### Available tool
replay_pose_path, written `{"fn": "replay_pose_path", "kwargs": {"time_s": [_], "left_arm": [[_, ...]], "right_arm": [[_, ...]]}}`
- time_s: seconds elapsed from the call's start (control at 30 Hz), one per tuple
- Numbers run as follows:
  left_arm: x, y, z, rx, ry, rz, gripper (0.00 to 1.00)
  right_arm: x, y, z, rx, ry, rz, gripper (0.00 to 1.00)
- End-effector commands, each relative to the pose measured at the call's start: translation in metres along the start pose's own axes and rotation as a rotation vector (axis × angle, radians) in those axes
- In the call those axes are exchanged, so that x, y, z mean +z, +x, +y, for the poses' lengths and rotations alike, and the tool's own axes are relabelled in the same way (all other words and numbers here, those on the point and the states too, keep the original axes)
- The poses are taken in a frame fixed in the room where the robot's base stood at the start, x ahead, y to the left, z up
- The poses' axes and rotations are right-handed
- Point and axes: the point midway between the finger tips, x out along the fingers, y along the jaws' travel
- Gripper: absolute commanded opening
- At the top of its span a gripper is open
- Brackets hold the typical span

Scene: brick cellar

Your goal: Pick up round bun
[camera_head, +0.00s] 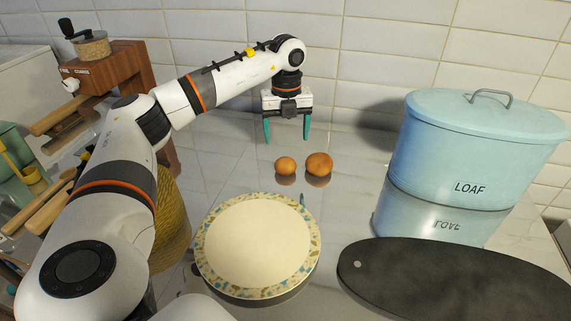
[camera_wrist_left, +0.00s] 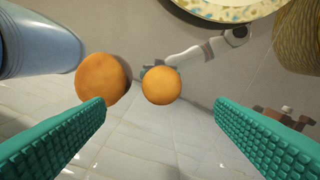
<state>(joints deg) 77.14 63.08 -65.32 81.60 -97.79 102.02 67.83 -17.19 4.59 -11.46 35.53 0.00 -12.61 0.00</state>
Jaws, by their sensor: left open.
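Two round bun-like things sit side by side on the glossy counter behind the plate. The smaller, lighter orange one (camera_head: 286,166) is on the left in the head view, and the larger, browner one (camera_head: 319,164) is on the right. My left gripper (camera_head: 286,131) points down, open and empty, just above and behind the smaller one. In the left wrist view the smaller one (camera_wrist_left: 161,86) lies between the green fingers (camera_wrist_left: 160,112), ahead of the tips. The larger one (camera_wrist_left: 103,78) is partly behind the left-hand finger. My right gripper is not in view.
A patterned plate (camera_head: 305,257) lies in front, empty. A blue LOAF tin (camera_head: 450,150) stands right, a dark board (camera_head: 450,285) front right. A woven basket (camera_head: 170,225) and wooden grinder (camera_head: 115,72) are left. The tiled wall is close behind my gripper.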

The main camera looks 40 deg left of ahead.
Motion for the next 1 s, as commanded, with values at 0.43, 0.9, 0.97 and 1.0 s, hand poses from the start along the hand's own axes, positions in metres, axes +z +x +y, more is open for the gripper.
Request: {"fn": "replay_pose_path", "kwargs": {"time_s": [0.43, 0.9, 0.97, 1.0], "left_arm": [[0.001, 0.053, -0.002, -0.005, 0.0, -0.002, 0.78], [0.001, 0.097, -0.003, -0.001, 0.0, 0.0, 0.78], [0.001, 0.097, -0.003, -0.001, 0.0, 0.0, 0.78], [0.001, 0.097, -0.003, -0.001, 0.0, 0.0, 0.78]], "right_arm": [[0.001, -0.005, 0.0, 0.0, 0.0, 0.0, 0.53], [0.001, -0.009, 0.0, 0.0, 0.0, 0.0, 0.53], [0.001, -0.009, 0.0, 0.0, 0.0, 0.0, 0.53], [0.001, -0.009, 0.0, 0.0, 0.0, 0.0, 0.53]]}}
